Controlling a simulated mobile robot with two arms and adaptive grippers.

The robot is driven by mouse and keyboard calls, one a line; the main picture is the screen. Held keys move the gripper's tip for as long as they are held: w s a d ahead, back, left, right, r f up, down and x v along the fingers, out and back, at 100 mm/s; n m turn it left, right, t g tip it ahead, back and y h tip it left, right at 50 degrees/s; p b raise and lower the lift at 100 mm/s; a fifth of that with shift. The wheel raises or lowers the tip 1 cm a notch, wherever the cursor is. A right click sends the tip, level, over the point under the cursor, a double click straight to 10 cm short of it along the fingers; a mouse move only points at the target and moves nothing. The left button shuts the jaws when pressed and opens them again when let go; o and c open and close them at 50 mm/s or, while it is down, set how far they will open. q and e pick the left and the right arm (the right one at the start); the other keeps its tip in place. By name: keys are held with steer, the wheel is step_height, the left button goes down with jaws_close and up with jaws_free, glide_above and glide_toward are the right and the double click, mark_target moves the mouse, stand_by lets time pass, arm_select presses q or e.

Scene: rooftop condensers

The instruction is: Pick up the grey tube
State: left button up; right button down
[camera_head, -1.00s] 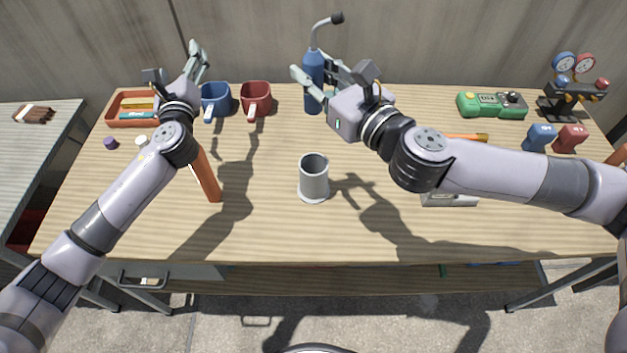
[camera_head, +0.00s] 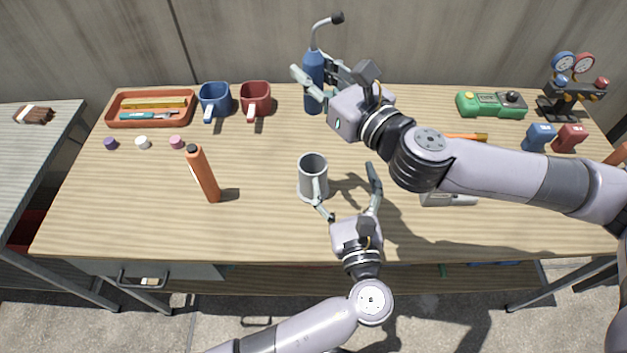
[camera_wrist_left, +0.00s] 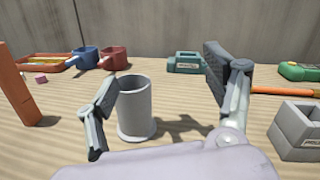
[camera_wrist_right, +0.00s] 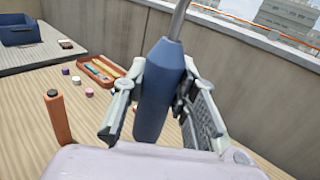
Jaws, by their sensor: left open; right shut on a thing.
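The grey tube (camera_head: 311,168) stands upright and open-topped on the middle of the workbench. My left gripper (camera_head: 346,178) is open and low at its near right side; one finger overlaps the tube in the head view. In the left wrist view the tube (camera_wrist_left: 136,110) shows between the spread fingers, nearer the left one, with wide space to the right finger. I cannot tell whether that finger touches it. My right gripper (camera_head: 316,82) is shut on a blue bottle (camera_wrist_right: 153,100) with a thin bent metal neck, upright at the back of the bench.
An orange cylinder (camera_head: 204,175) stands left of the tube, tilted in the picture. Blue (camera_head: 214,97) and red (camera_head: 256,98) mugs and an orange tray (camera_head: 118,122) are back left. A grey box (camera_wrist_left: 298,130) is right of the left gripper. Bare wood lies front left.

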arm_select(q)
steer(key=m+g+y, duration=0.1)
steer(key=y, duration=0.1)
glide_toward(309, 154)
steer(key=x, duration=0.7)
steer(key=shift+w, duration=0.15)
steer(key=shift+c, duration=0.2)
steer(key=c, duration=1.6)
